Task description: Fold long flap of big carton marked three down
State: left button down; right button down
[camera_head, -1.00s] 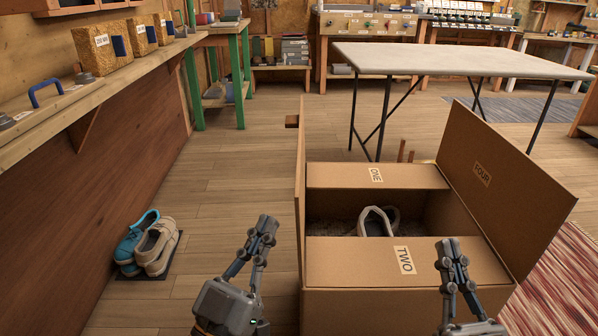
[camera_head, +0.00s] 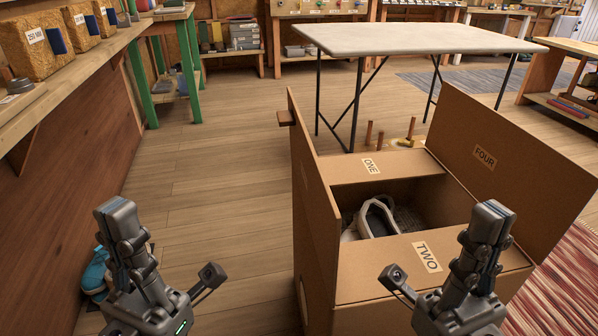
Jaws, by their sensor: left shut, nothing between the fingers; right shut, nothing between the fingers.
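The big carton (camera_head: 430,285) stands open on the floor at the right. Its flap marked ONE (camera_head: 375,168) lies folded inward at the far end, and flap TWO (camera_head: 400,268) lies folded inward at the near end. The long left flap (camera_head: 312,165) stands up; no mark shows on its visible side. The long right flap marked FOUR (camera_head: 510,150) stands up, leaning outward. My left gripper (camera_head: 117,212) is shut and empty, left of the carton and apart from it. My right gripper (camera_head: 491,215) is shut and empty, in front of the carton's near right part, hiding some of it.
A grey shoe-like item (camera_head: 375,218) shows inside the carton's opening. A folding table (camera_head: 420,40) stands behind it. Blue shoes (camera_head: 95,272) are on the floor at the left, partly hidden by my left gripper. A wooden bench (camera_head: 75,85) runs along the left wall. Floor left of the carton is clear.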

aim_at(324, 218)
jog(key=i+j+z, duration=0.15)
jog(key=z, duration=0.2)
jog(key=i+j+z, duration=0.15)
jog(key=z, duration=0.25)
jog(key=i+j, duration=0.05)
